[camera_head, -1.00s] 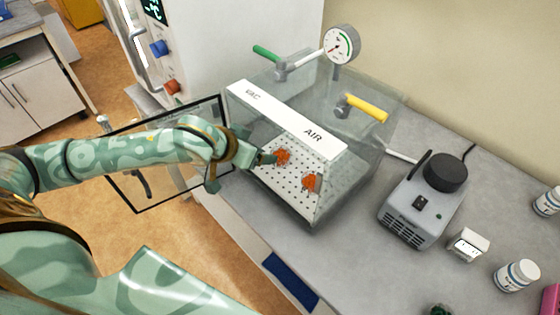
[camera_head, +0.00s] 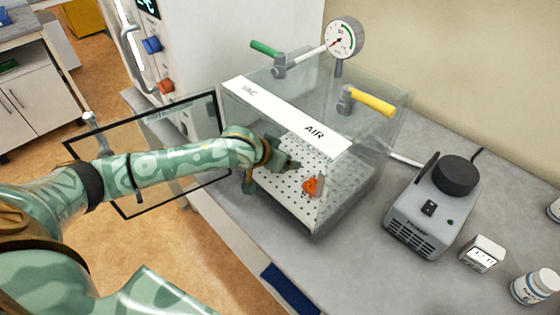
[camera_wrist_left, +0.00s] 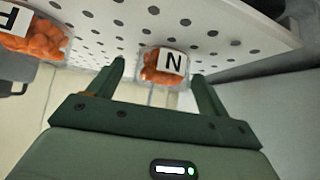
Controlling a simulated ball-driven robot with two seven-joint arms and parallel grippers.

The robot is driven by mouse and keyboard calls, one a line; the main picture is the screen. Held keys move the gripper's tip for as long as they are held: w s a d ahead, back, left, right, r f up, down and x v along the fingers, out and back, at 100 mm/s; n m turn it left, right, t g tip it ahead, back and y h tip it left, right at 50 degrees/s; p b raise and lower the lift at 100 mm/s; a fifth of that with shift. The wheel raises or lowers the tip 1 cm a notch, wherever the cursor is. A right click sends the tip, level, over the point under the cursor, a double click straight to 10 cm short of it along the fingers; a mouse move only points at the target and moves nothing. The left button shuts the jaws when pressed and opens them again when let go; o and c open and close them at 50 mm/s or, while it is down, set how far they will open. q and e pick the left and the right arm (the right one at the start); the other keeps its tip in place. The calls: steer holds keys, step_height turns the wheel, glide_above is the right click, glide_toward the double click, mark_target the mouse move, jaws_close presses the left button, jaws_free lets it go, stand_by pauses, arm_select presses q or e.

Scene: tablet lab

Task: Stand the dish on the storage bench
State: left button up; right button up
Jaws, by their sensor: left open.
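My left gripper (camera_head: 283,160) reaches through the open side of the clear vacuum chamber (camera_head: 370,130). In the left wrist view the open gripper (camera_wrist_left: 158,73) has its fingers on either side of a small clear dish (camera_wrist_left: 150,75) with orange contents and an "N" label. I cannot tell whether they touch it. A second orange dish (camera_wrist_left: 35,38), its letter partly cut off, lies to the left on the perforated shelf (camera_wrist_left: 215,25). In the head view one orange dish (camera_head: 313,186) shows; my gripper hides the other. Which surface is the storage bench is unclear; a white cabinet bench (camera_head: 25,75) stands far left.
The chamber's framed door (camera_head: 68,150) stands open to the left, behind my arm. A grey pump (camera_head: 432,215), a small white timer (camera_head: 482,253) and a white bottle (camera_head: 537,286) stand right on the grey counter (camera_head: 345,265). Handles and a gauge (camera_head: 343,40) top the chamber.

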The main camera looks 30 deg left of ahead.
arm_select(q)
steer(key=c, duration=1.2)
steer(key=shift+o, duration=0.2)
steer(key=shift+r, duration=0.15)
steer(key=shift+r, duration=0.2)
steer(key=r, duration=0.1)
steer(key=r+p, duration=0.2)
steer(key=shift+s+d+r, duration=0.1)
steer(key=shift+s+r, duration=0.25)
steer(key=shift+r, duration=0.05)
steer(key=s+d+r+p, duration=0.1)
steer(key=s+r+p, duration=0.1)
steer(key=s+r, duration=0.2)
steer(key=s+d+r+p, duration=0.2)
steer(key=s+r+p, duration=0.1)
steer(key=s, duration=0.6)
steer(key=shift+d+r, duration=0.15)
steer(key=shift+r, duration=0.65)
